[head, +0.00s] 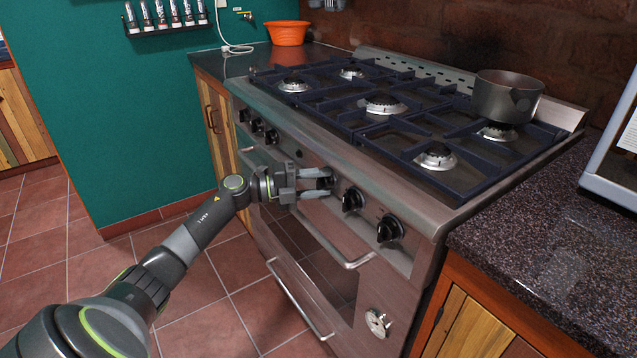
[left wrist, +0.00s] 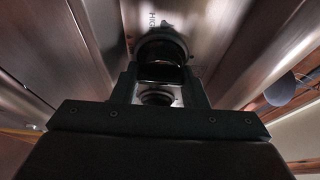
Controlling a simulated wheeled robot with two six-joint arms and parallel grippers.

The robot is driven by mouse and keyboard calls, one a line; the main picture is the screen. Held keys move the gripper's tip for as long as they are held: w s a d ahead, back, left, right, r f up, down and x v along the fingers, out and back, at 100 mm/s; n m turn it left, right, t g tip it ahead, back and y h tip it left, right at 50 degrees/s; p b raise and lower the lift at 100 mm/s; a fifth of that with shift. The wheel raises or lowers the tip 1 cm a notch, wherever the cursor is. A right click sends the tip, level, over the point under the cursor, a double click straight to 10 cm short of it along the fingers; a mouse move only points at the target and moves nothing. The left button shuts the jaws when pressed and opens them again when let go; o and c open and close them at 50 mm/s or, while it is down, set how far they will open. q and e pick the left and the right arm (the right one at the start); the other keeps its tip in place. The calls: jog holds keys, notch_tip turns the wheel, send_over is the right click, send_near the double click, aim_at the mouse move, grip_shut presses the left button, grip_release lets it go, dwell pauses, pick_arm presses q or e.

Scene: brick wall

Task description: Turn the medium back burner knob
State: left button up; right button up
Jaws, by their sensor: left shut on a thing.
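The stove (head: 300,145) has a row of black knobs along its steel front panel. My left gripper (head: 325,183) reaches the panel from the left and is shut on a black knob (left wrist: 160,66) near the middle of the row. The left wrist view shows this knob between the two fingers of the left gripper (left wrist: 160,85), with a scale marked "HIGH" beyond it. In the head view the gripper mostly hides the held knob. No label readable here tells which burner it serves. My right gripper is not in view.
Two free knobs (head: 352,199) (head: 389,228) are to the right of my gripper, and several (head: 257,124) to the left. The oven handle (head: 335,245) runs below. A pot (head: 507,95) stands on the right back burner. An orange bowl (head: 287,32) sits on the far counter.

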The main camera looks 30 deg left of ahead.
pick_arm(q)
jog(key=shift+f, duration=0.15)
jog(key=o, duration=0.7)
jog(key=shift+s+a, duration=0.1)
jog(key=v, duration=1.7)
jog(key=shift+r, duration=0.25)
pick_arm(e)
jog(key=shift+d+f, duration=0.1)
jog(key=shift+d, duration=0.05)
pick_arm(q)
jog(key=shift+s, duration=0.1)
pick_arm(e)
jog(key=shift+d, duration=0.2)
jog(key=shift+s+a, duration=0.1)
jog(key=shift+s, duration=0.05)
